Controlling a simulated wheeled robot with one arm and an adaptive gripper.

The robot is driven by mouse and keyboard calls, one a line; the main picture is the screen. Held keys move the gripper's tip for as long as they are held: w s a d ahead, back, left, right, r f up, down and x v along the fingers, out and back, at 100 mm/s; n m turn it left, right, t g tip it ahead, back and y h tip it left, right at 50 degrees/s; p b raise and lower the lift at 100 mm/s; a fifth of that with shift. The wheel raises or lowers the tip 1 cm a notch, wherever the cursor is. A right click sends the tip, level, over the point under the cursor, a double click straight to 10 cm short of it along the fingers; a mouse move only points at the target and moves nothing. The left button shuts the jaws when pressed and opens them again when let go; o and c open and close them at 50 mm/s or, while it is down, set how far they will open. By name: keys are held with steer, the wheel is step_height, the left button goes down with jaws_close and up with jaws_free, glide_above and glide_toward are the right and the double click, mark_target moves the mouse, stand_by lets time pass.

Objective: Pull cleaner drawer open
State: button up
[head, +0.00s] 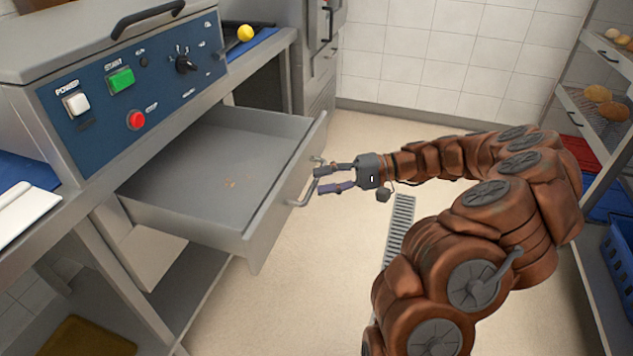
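The grey metal drawer (190,213) is pulled well out from under the blue control panel, and its inside shows, with a few light brown crumbs on the bottom. Its thin metal bar handle (303,195) is on the front face, to the right in the picture. My gripper (319,180) is at the handle, coming from the right. Its two fingers are apart with a gap between them, and their tips are beside the bar. I cannot tell whether they touch it.
The control panel (150,75) has a white switch, a green button, a red button and a knob. Open floor (290,300) lies in front of the drawer, with a floor grate (400,222). A rack with bread (598,94) stands at the right.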

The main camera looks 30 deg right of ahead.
steer(key=v, duration=0.9)
steer(key=shift+d, duration=0.2)
steer(key=shift+s, duration=0.1)
